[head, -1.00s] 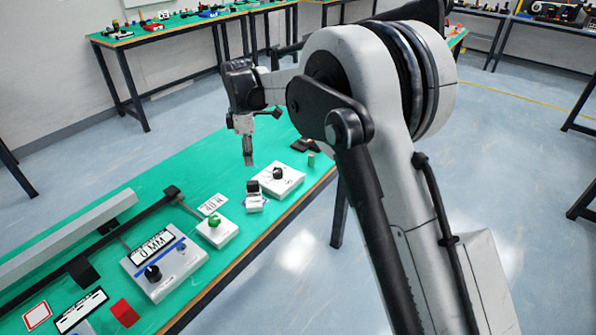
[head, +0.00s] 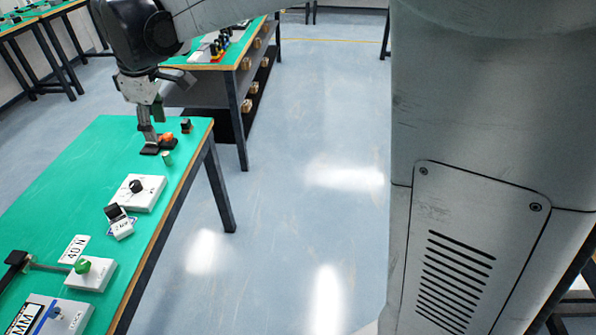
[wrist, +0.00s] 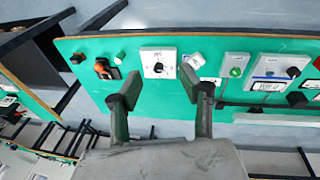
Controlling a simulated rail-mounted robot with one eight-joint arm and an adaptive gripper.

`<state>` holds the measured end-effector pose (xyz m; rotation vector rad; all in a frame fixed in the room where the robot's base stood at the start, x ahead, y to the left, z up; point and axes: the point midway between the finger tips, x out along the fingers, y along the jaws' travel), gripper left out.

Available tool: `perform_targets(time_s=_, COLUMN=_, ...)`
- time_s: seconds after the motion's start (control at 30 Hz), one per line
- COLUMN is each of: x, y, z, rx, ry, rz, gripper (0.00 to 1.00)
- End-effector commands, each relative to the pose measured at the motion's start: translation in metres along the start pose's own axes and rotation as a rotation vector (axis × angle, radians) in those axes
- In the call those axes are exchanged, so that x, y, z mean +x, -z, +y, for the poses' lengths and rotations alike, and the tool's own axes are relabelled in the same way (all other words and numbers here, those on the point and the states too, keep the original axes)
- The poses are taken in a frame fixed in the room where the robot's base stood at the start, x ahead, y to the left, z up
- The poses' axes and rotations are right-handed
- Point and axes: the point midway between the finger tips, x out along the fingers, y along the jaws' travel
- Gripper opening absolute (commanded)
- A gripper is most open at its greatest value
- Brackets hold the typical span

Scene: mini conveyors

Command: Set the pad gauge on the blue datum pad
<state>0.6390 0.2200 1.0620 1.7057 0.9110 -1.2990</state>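A small white device with a dark raised top (head: 119,221) stands on the green bench, with blue edges showing around its base. It may be the pad gauge on the blue pad; I cannot tell for sure. It also shows in the wrist view (wrist: 192,62). My gripper (head: 150,140) is above the bench's far end, near an orange piece (head: 167,137) and a black base (head: 157,148). In the wrist view my gripper (wrist: 160,98) has its fingers wide apart with nothing between them.
A white dial box (head: 138,192) stands between the device and the bench's far end. A green-grey cylinder (head: 167,158) and a black block (head: 186,126) are near that end. A green-knob box (head: 92,272) and a 40 N card (head: 74,249) lie nearer.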

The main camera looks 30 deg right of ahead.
Motion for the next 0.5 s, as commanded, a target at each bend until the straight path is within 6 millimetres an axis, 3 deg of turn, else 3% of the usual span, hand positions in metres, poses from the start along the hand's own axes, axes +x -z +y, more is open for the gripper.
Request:
perform_targets(time_s=0.03, x=-0.011, y=-0.019, z=-0.004, rx=0.048, ry=-0.014, rz=0.008, gripper=0.39)
perform_targets(time_s=0.2, x=-0.037, y=-0.073, z=-0.016, rx=0.218, ry=-0.063, rz=0.045, gripper=0.39)
perform_targets(time_s=0.5, x=-0.064, y=-0.164, z=-0.052, rx=0.517, ry=-0.146, rz=0.119, gripper=0.39)
